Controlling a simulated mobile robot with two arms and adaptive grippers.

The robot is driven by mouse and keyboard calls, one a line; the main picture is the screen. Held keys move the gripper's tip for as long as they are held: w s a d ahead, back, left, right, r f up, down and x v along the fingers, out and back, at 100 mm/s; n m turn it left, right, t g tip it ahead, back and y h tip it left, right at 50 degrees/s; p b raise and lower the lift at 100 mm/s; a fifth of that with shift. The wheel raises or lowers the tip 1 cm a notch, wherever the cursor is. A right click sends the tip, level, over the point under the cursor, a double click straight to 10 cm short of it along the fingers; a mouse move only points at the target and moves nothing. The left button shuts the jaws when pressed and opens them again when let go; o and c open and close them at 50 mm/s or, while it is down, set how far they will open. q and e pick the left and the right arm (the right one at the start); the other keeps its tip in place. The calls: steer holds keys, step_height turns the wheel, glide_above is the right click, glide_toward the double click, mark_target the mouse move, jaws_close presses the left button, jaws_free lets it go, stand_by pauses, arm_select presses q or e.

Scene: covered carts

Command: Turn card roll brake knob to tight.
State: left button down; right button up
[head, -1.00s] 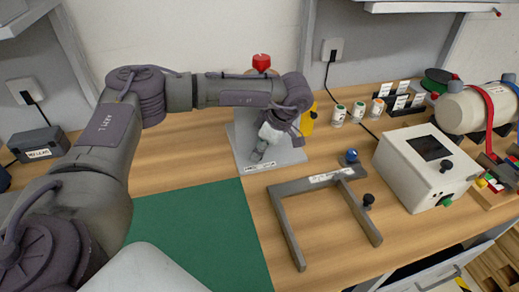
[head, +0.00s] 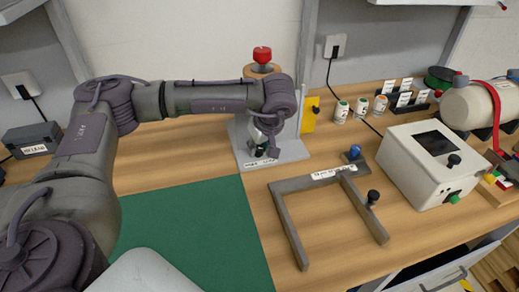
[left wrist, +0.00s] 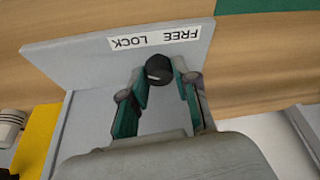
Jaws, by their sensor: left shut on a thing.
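A small black knob (left wrist: 158,69) stands at the edge of a grey base plate (left wrist: 85,60), beside a white label reading FREE and LOCK. My left gripper (left wrist: 160,75) has its green-lined fingers on both sides of this knob and is shut on it. In the head view the left gripper (head: 260,151) points down at the front of the plate (head: 290,150), mostly hiding the knob. A brown roll (head: 262,71) with a red knob (head: 262,54) on top rises behind my arm. No label reading "tight" is legible. My right gripper is not in view.
A grey metal frame (head: 290,225) with a blue knob (head: 353,153) and a black knob (head: 373,197) lies to the right. A white box (head: 420,175) with a screen stands beyond it. A yellow part (head: 310,115) is close behind the plate. The green mat (head: 195,240) is bare.

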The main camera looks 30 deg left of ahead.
arm_select(q)
steer(key=m+t+h+b, duration=0.1)
steer(key=m+b, duration=0.1)
steer(key=m, duration=0.2)
steer(key=shift+s+a, duration=0.1)
steer(key=shift+m+t+h+b, duration=0.4)
steer(key=shift+m+b, duration=0.1)
steer(key=shift+m, duration=0.8)
steer(key=c, duration=1.1)
jaws_free()
steer(key=shift+c, duration=0.2)
steer(key=shift+r, duration=0.2)
steer(key=v, duration=1.1)
steer(key=shift+s+r, duration=0.25)
steer(key=shift+r, duration=0.1)
